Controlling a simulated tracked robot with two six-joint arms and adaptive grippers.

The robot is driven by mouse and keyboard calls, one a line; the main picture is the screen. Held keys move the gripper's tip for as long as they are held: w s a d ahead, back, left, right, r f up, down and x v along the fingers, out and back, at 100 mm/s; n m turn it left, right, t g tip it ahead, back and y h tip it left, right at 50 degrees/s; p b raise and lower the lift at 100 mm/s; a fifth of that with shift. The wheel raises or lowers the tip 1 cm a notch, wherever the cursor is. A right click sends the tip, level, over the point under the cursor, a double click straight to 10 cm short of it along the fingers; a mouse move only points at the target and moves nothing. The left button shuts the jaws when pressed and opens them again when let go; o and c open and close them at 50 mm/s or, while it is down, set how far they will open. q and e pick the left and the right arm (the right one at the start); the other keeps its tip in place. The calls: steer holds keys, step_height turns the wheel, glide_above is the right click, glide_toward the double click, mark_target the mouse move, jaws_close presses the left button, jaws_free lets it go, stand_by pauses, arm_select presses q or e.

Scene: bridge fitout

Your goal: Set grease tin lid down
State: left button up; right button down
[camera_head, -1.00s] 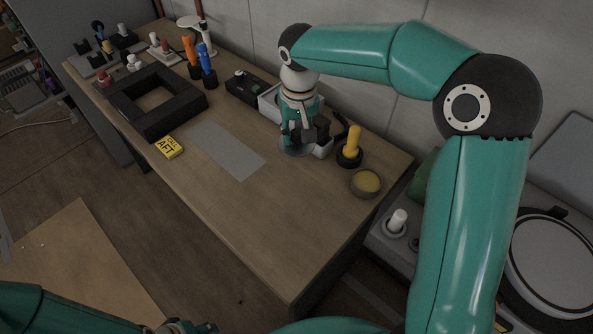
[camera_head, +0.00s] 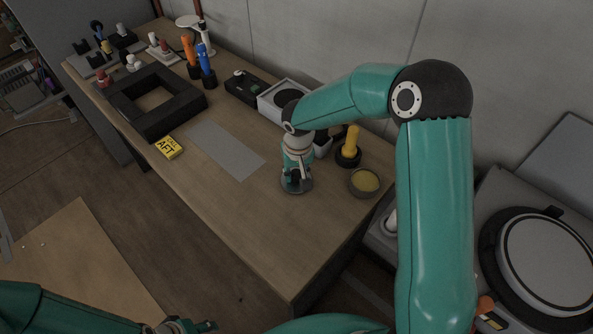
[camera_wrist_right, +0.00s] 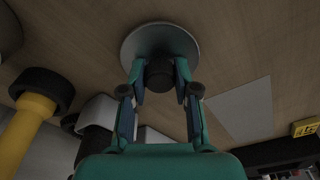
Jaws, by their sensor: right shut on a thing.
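The grease tin lid is a round grey disc with a dark knob; it shows under my right gripper in the head view (camera_head: 297,186) and in the right wrist view (camera_wrist_right: 135,45). My right gripper (camera_head: 297,174) is shut on the lid's knob, with both fingers (camera_wrist_right: 160,90) around it in the wrist view. The lid is level, at or just above the wooden table; I cannot tell whether it touches. The open grease tin (camera_head: 364,182), with yellow grease inside, stands to the right of the lid. My left gripper (camera_head: 188,327) is partly cut off at the bottom edge.
A yellow-handled tool in a black base (camera_head: 348,147) stands behind the lid. A white box with a dark round top (camera_head: 284,97) is farther back. A grey flat strip (camera_head: 226,150) and a yellow AFT block (camera_head: 169,147) lie left. The front table surface (camera_head: 270,225) is clear.

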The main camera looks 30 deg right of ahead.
mark_target(297, 176)
steer(key=c, duration=0.9)
jaws_free()
steer(key=shift+o, duration=0.2)
steer(key=shift+r, duration=0.45)
step_height(297, 176, up, 11)
steer(key=s+b, duration=0.1)
steer(key=shift+s+a, duration=0.2)
steer(key=shift+s, duration=0.1)
